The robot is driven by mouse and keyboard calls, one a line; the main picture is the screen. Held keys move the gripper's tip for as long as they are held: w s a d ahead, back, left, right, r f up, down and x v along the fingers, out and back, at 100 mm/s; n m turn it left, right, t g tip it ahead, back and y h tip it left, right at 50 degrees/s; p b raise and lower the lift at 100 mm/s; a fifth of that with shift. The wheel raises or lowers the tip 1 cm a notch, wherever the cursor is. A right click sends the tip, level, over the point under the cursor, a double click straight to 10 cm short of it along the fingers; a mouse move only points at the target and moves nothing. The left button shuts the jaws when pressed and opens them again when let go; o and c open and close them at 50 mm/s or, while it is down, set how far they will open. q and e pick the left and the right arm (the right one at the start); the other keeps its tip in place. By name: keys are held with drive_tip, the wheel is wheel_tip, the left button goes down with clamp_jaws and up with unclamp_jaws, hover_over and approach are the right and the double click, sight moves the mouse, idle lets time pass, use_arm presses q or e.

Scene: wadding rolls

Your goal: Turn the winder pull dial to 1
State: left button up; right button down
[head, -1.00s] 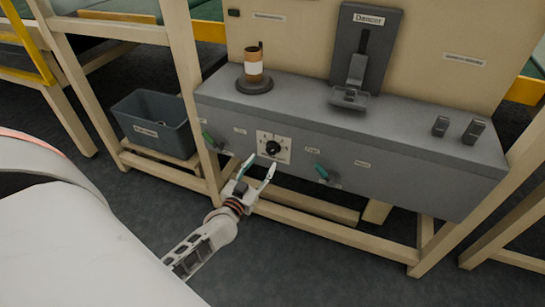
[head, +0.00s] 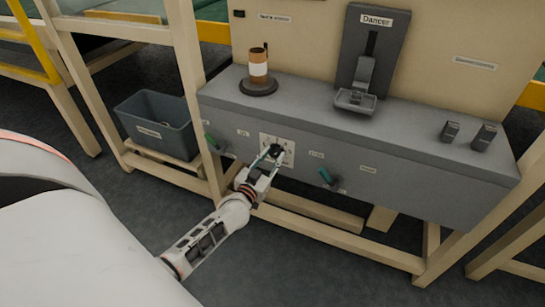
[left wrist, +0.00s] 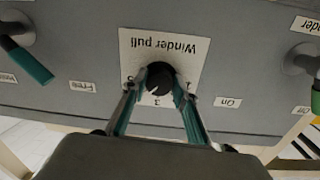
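The winder pull dial (left wrist: 159,78) is a round black knob on a white plate (left wrist: 188,47) with figures around it; the plate's lettering is upside down in the left wrist view. A short pale mark on the knob points roughly to the figure at the plate's lower middle there, slightly to the left. In the head view the dial (head: 276,149) is on the grey cabinet front. My left gripper (left wrist: 160,80) has one finger on each side of the knob, the tips seemingly touching it, and partly hides the side figures. My right gripper is not in view.
Green-handled switches sit on either side, one at left (head: 214,143) and one at right (head: 327,177). The cabinet top (head: 310,105) carries a brown spool (head: 259,67) and the dancer unit (head: 361,75). A grey bin (head: 155,122) stands at left on the wooden frame.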

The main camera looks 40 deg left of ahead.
use_arm(q)
drive_tip(key=shift+n, duration=0.4)
drive_tip(key=n+p, duration=0.1)
drive_tip(key=n, duration=0.3)
drive_tip(key=shift+d+n, duration=0.1)
drive_tip(key=shift+n, duration=0.2)
drive_tip(key=n, duration=0.6)
drive_tip(key=shift+d+n, duration=0.1)
drive_tip(key=shift+n, duration=0.2)
drive_tip(key=n, duration=0.6)
drive_tip(key=shift+n+t+y, duration=0.3)
drive_tip(key=shift+y, duration=0.1)
drive_tip(key=n, duration=0.6)
drive_tip(key=shift+d+r+y, duration=0.1)
drive_tip(key=shift+y, duration=0.2)
drive_tip(key=shift+n, duration=0.3)
drive_tip(key=o, duration=1.1)
